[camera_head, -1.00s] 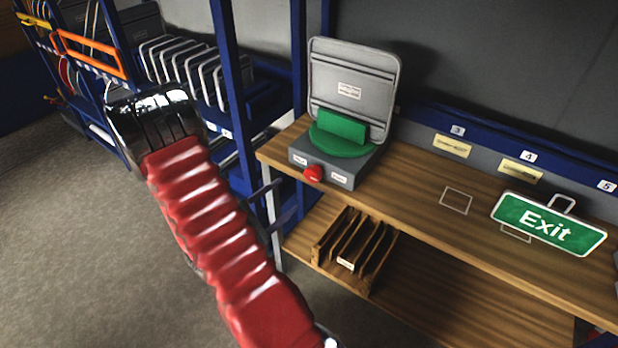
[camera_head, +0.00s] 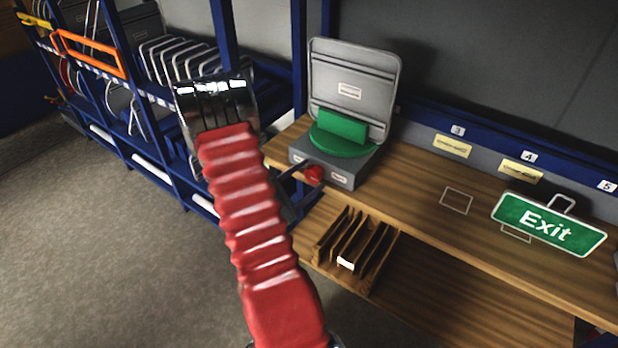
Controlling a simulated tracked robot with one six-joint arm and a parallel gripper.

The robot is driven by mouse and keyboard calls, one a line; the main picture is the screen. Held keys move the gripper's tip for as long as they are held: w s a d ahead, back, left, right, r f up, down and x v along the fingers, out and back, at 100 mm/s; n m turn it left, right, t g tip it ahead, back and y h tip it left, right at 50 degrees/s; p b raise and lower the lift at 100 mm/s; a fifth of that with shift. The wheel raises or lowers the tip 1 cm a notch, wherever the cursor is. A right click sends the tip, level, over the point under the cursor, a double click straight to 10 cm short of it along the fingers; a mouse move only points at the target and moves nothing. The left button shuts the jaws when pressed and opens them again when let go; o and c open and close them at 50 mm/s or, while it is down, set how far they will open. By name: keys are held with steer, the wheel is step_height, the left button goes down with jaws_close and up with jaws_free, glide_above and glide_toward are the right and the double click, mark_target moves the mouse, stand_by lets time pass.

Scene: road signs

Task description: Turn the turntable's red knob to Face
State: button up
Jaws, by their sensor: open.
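The turntable (camera_head: 325,170) is a grey box with a green disc (camera_head: 340,146) on top, at the left end of the wooden bench. Its red knob (camera_head: 314,174) is on the front face, between two small white labels too small to read. A grey sign, seen from its back (camera_head: 352,88), stands upright on the disc in a green holder. My gripper (camera_head: 302,175) is open, its dark fingers just left of the knob. My red arm hides most of the gripper. I cannot tell whether the fingers touch the knob.
A green Exit sign (camera_head: 548,224) is on the right part of the bench (camera_head: 410,190). A wooden slotted rack (camera_head: 355,250) sits on the shelf below. A blue rack (camera_head: 150,165) with several signs stands on the left, behind my arm. Floor is free at left.

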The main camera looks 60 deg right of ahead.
steer(key=shift+d, duration=0.2)
steer(key=shift+s, duration=0.1)
steer(key=c, duration=1.1)
